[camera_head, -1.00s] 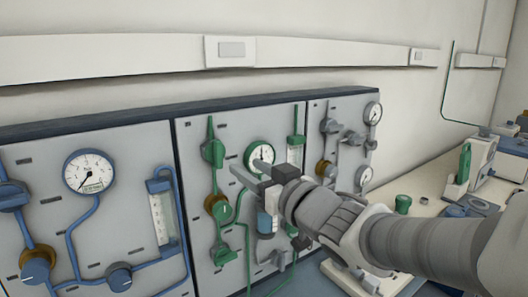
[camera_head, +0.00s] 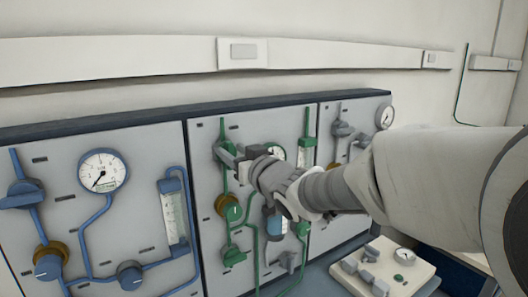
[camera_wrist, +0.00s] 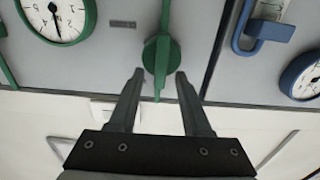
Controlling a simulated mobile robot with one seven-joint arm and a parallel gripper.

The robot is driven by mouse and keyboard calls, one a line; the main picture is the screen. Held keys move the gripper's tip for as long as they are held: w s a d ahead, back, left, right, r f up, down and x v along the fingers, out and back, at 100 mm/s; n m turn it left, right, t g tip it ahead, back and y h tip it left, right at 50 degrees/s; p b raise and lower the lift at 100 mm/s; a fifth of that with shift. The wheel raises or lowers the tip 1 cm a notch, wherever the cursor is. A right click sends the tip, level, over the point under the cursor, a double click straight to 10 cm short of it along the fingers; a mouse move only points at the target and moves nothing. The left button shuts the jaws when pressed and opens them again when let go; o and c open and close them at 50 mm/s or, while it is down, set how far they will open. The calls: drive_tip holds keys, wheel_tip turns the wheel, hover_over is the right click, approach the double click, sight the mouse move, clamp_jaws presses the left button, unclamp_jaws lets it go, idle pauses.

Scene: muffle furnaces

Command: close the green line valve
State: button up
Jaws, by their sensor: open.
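The green line valve (camera_head: 226,148) sits on the green pipe at the upper left of the middle panel, partly hidden by my gripper in the head view. In the wrist view the valve (camera_wrist: 161,52) is at top centre, and its raised handle bar appears in line with the pipe. My gripper (camera_wrist: 160,75) is open, with one fingertip on each side of the pipe beside the valve's lower edge in the picture. It holds nothing. In the head view my gripper (camera_head: 230,156) is at the valve; whether it touches is unclear.
A brass-backed green knob (camera_head: 231,208) and another green valve (camera_head: 233,256) are lower on the panel. A green-framed gauge (camera_wrist: 57,18) is beside the valve. The left panel (camera_head: 110,220) carries blue fittings. A white rail (camera_head: 150,58) runs above.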

clamp_jaws()
drive_tip(key=shift+f+b, duration=0.1)
drive_tip(key=shift+b, duration=0.3)
drive_tip(key=shift+s+a+f+n+b, duration=0.15)
drive_tip(key=shift+a+f+n+b, duration=0.1)
drive_tip(key=shift+n+b, duration=2.45)
drive_tip(key=shift+s+a+f+n+b, duration=0.25)
drive_tip(key=shift+n+b, duration=1.85)
drive_tip(key=shift+n, duration=1.2)
drive_tip(key=shift+s+a+f+n+b, duration=0.15)
drive_tip(key=shift+f+n+b, duration=0.15)
drive_tip(key=shift+n+b, duration=2.4)
drive_tip(key=shift+n+p, duration=0.3)
drive_tip(key=shift+n, duration=0.1)
unclamp_jaws()
